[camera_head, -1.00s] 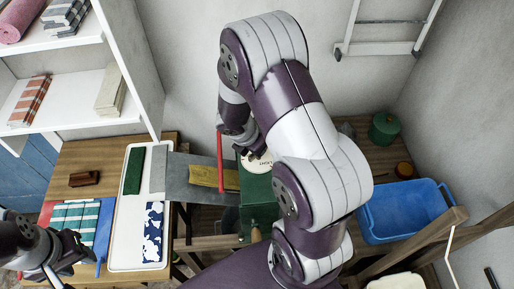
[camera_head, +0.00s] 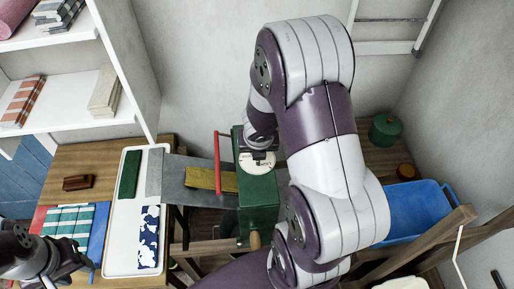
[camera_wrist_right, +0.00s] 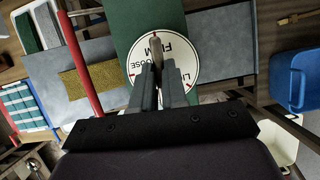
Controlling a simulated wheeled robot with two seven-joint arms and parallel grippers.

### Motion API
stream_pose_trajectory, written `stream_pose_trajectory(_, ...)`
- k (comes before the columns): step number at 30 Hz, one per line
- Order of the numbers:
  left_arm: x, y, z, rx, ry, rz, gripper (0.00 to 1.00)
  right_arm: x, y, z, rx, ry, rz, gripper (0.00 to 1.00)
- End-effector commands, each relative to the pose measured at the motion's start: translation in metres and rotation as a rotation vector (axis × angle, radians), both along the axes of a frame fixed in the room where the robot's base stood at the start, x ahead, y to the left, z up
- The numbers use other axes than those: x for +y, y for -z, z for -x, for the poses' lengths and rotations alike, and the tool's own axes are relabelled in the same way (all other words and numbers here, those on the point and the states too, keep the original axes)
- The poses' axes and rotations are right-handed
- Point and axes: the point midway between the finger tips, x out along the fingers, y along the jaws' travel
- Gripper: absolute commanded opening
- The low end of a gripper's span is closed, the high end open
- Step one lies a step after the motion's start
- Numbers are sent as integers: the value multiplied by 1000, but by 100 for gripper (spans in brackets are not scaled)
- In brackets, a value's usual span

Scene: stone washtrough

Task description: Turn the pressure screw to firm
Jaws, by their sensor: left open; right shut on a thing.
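The pressure screw's round white dial (camera_head: 258,164) sits on top of the green machine (camera_head: 258,205). In the right wrist view the dial (camera_wrist_right: 178,62) shows upside down, with LOOSE, FIRM and part of a third word readable, and red marks near its rim. My right gripper (camera_wrist_right: 157,80) is shut on the screw's brown handle (camera_wrist_right: 155,45), which stands over the dial. The handle's exact setting is unclear, as the fingers cover part of the dial. In the head view the right gripper is partly hidden by its arm. My left gripper (camera_head: 78,262) is open and empty at the lower left.
A red bar (camera_head: 217,163) runs close beside the green machine. A gold cloth (camera_head: 211,180) lies on the grey board (camera_head: 180,193). A white tray (camera_head: 121,215) with folded cloths stands left. A blue tub (camera_head: 410,213) is at the right, partly behind my right arm.

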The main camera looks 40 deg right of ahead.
Motion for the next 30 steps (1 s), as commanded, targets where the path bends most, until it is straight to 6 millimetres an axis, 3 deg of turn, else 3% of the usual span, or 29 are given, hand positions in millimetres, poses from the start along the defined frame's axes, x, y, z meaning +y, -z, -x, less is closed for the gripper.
stream_pose_trajectory(21, 0, 2, 0, 0, 0, 0, 43, 0, -1, -1, -2, -74, 1, 0)
stream_pose_trajectory(22, 0, 2, 0, 0, 0, 0, 43, 0, -1, -1, -2, -74, 1, 19)
stream_pose_trajectory(24, 0, 2, 0, 0, 0, 0, 43, -1, -1, -1, -2, -74, 1, 38)
stream_pose_trajectory(30, 0, 2, 0, 0, 0, 0, 43, 0, 0, 0, -1, -72, 0, 38)
